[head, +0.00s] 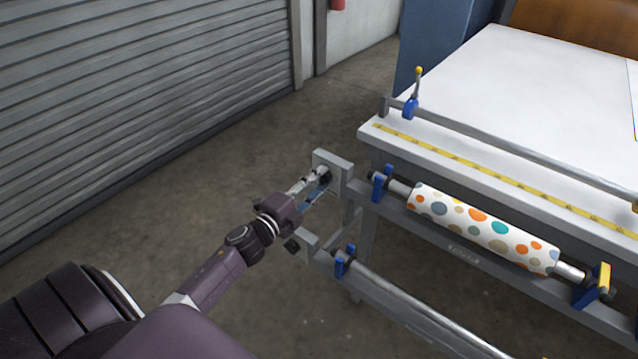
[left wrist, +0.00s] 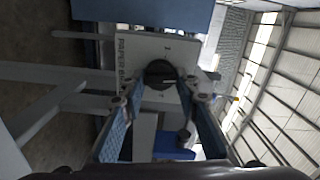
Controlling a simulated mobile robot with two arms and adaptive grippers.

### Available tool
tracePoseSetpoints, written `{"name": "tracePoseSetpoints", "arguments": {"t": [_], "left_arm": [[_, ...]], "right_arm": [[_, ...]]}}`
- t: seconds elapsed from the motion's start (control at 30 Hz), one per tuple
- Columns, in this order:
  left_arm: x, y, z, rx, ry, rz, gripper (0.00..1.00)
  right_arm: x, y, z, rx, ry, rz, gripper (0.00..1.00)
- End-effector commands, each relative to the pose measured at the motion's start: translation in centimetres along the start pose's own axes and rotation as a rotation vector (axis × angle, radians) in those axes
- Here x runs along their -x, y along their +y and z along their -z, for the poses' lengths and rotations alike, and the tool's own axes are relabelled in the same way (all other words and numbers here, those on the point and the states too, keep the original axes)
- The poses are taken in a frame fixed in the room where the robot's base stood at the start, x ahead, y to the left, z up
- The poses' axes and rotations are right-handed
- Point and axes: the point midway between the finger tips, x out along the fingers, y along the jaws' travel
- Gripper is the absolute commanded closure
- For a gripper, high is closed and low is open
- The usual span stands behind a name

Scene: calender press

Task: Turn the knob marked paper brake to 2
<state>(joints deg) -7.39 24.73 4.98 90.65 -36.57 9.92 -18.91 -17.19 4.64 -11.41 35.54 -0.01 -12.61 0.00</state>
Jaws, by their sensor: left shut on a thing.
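The paper brake knob (left wrist: 160,74) is round and black, on a light grey plate with partly readable "PAPER" lettering, seen sideways in the left wrist view. In the head view the plate (head: 343,168) is at the left end of the roll stand. My left gripper (head: 318,182) reaches it from the left, and its fingertips are at the knob, one on each side. It is shut on the knob. A pale mark shows on the knob's face, but I cannot read which number it points to. The fingers largely hide the knob in the head view. My right gripper is not in view.
A spotted paper roll (head: 480,228) lies in blue brackets right of the plate. A bare lower bar (head: 420,305) and a second small black knob (head: 292,246) are below. The white table (head: 500,85) stands behind. Floor on the left is clear up to the shutter.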

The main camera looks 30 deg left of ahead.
Motion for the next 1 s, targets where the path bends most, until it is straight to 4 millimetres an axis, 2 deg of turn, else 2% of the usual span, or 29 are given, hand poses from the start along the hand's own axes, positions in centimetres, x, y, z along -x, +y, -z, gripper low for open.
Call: {"name": "tracePoseSetpoints", "arguments": {"t": [0.33,0.9,0.93,1.0], "left_arm": [[0.04,0.18,0.02,-0.144,0.001,-0.002,0.95],[0.04,0.19,0.03,-0.169,0.001,-0.003,0.95],[0.04,0.19,0.03,-0.169,0.001,-0.003,0.68],[0.04,0.18,0.04,-0.169,0.001,-0.002,0.60]], "right_arm": [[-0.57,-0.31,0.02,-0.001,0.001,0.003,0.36],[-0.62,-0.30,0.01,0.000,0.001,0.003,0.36],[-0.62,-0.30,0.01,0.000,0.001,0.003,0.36],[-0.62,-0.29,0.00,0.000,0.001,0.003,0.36]]}}
